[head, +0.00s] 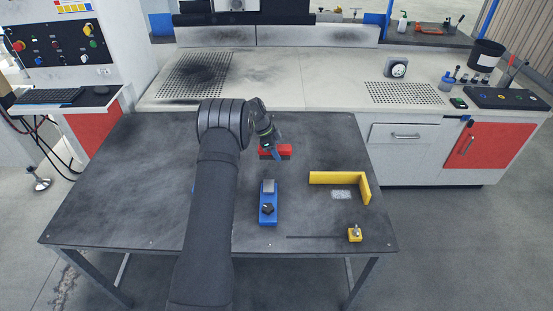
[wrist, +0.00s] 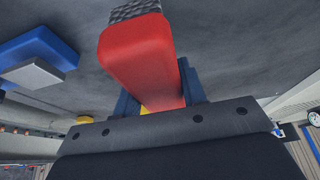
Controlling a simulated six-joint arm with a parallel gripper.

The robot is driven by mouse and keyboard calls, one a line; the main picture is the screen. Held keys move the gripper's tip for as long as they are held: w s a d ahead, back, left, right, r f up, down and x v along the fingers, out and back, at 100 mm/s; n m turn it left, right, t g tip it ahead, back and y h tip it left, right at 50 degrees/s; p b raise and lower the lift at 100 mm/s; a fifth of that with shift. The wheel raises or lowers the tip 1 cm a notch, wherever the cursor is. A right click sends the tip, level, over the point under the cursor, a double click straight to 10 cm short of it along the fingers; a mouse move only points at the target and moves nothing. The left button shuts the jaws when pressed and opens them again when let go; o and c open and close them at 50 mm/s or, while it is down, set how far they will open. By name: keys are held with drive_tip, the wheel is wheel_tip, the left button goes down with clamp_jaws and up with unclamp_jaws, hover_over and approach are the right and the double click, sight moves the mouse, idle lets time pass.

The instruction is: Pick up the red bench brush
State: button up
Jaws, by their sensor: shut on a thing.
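The red bench brush (head: 284,149) is at the far middle of the dark table in the head view, with dark bristles on its underside. In the wrist view its red body (wrist: 138,55) fills the upper middle, with the grey bristles at the top edge. My gripper (head: 274,153) reaches it from above. In the wrist view the blue fingers of my gripper (wrist: 158,88) stand on either side of the brush, shut on it. I cannot tell whether the bristles touch the table.
A blue fixture (head: 268,214) with a grey block and a black knob stands in front of the brush. The dark table (head: 130,190) is bare on the left.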

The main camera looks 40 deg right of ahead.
drive_tip(key=s+d+r, duration=0.1)
drive_tip(key=s+r, duration=0.6)
drive_tip(key=s, duration=0.4)
drive_tip(key=shift+s, duration=0.35)
drive_tip(key=shift+d, duration=0.1)
drive_tip(key=o, duration=0.5)
drive_tip(key=shift+c, duration=0.2)
drive_tip(key=c, duration=0.3)
drive_tip(key=s+d+f, duration=0.1)
drive_tip(key=s, duration=0.3)
drive_tip(key=s+d+f, duration=0.1)
drive_tip(key=s+f, duration=0.1)
drive_tip(key=s, duration=0.3)
drive_tip(key=s+d+f, duration=0.1)
drive_tip(key=s+f, duration=0.1)
drive_tip(key=s, duration=0.3)
drive_tip(key=shift+s+d+f, duration=0.2)
drive_tip(key=shift+d+f, duration=0.05)
drive_tip(key=shift+d, duration=0.1)
